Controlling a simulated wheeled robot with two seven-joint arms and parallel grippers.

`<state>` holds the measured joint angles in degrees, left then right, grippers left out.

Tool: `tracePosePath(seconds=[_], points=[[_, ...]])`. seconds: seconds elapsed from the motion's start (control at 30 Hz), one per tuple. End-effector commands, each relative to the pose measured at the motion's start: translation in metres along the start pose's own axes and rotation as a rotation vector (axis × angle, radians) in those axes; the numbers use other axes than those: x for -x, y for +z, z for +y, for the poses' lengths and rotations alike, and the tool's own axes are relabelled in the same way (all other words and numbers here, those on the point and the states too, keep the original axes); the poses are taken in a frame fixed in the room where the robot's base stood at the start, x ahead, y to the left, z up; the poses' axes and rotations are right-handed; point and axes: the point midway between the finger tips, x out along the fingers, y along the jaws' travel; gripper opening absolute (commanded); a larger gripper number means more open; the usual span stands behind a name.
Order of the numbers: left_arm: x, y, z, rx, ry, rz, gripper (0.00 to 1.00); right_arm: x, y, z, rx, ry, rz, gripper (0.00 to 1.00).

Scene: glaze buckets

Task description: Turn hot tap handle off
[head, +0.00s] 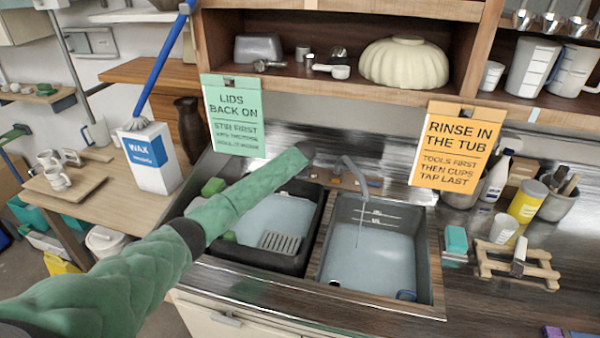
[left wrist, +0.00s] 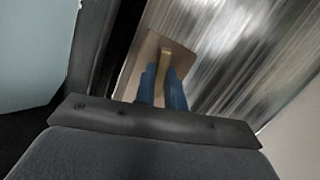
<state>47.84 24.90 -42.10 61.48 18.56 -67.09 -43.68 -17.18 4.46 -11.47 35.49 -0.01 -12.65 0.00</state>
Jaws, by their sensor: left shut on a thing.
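My left arm reaches across the left basin to the back of the sink. Its gripper is hidden at the arm's end in the head view. In the left wrist view my left gripper (left wrist: 164,80) has its blue fingers shut on a small brass-coloured tap handle (left wrist: 165,58), which stands on a brownish plate. I cannot tell how far the handle is turned. The grey tap spout (head: 353,170) arches over the right basin (head: 372,250), and a thin stream of water (head: 358,236) runs from it. My right gripper is not in view.
The left basin (head: 275,220) holds pale water and a grey rack. An orange sign (head: 458,150) and a green sign (head: 235,120) hang from the shelf above. A wax box (head: 152,160) stands left. Bottles, a teal block (head: 456,240) and a wooden rack (head: 515,265) stand right.

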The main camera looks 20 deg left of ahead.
Motion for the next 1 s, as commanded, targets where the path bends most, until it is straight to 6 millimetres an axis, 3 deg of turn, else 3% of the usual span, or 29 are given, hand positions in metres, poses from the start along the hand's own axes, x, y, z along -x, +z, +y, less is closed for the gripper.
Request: tracePosePath(seconds=[0.4, 1.0], points=[[0.001, -0.001, 0.001, -0.207, -0.046, 0.002, 0.00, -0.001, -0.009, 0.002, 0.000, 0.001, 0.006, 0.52], [0.000, -0.001, 0.002, -0.243, -0.053, 0.001, 0.00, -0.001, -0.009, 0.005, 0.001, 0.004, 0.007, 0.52]])
